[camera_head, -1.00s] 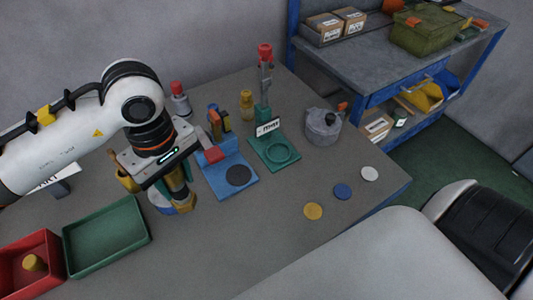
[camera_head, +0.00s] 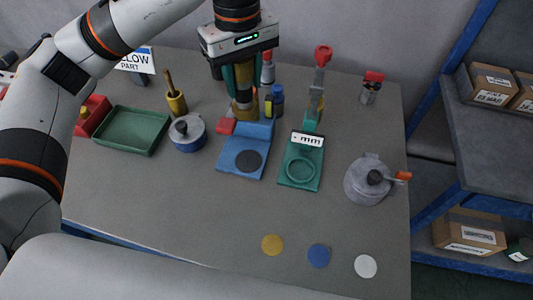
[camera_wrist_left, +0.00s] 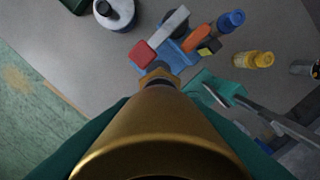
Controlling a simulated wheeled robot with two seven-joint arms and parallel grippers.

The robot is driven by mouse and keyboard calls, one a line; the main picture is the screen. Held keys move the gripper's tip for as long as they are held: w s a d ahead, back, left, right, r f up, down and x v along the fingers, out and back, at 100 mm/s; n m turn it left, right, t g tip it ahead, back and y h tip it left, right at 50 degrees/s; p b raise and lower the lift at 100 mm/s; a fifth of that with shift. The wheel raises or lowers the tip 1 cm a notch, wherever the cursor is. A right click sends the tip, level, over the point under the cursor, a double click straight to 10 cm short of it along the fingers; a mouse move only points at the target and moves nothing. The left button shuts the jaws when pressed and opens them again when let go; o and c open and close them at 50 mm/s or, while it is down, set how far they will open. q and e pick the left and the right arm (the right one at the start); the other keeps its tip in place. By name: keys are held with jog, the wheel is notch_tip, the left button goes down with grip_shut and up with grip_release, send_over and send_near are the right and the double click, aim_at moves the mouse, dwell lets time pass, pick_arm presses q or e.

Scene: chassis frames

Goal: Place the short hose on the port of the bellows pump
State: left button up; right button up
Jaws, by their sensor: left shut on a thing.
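My left gripper (camera_head: 240,88) is shut on a brass-coloured piece (camera_head: 243,110), held upright above the table behind the blue fixture (camera_head: 228,168). In the left wrist view this piece (camera_wrist_left: 155,130) is wide near the camera and narrows to its far end; I cannot tell whether it is the short hose. A grey round body with an orange-tipped side arm (camera_head: 368,183) stands at the right. A blue and white round pot with a dark knob (camera_head: 188,135) stands left of the blue fixture. I cannot tell which is the bellows pump. My right gripper is not in view.
A green tray (camera_head: 131,132) and a red bin (camera_head: 97,112) lie at the left. Flat discs (camera_head: 319,255) lie at the front, with clear table around them.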

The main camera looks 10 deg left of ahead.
aim_at(241, 104)
pick_arm(q)
jog(key=f, duration=0.4)
jog(key=f+p, duration=0.1)
jog(key=f, duration=0.1)
jog(key=shift+a+f, duration=0.25)
jog(key=shift+a, duration=0.15)
jog(key=f+p, duration=0.1)
jog(key=f, duration=0.4)
jog(key=f+p, duration=0.1)
jog(key=f, duration=0.4)
jog(key=shift+d+f, duration=0.2)
jog(key=shift+f, duration=0.2)
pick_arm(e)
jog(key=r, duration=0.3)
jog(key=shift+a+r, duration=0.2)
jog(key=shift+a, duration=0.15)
pick_arm(q)
jog(key=shift+f, duration=0.15)
jog(key=o, duration=1.1)
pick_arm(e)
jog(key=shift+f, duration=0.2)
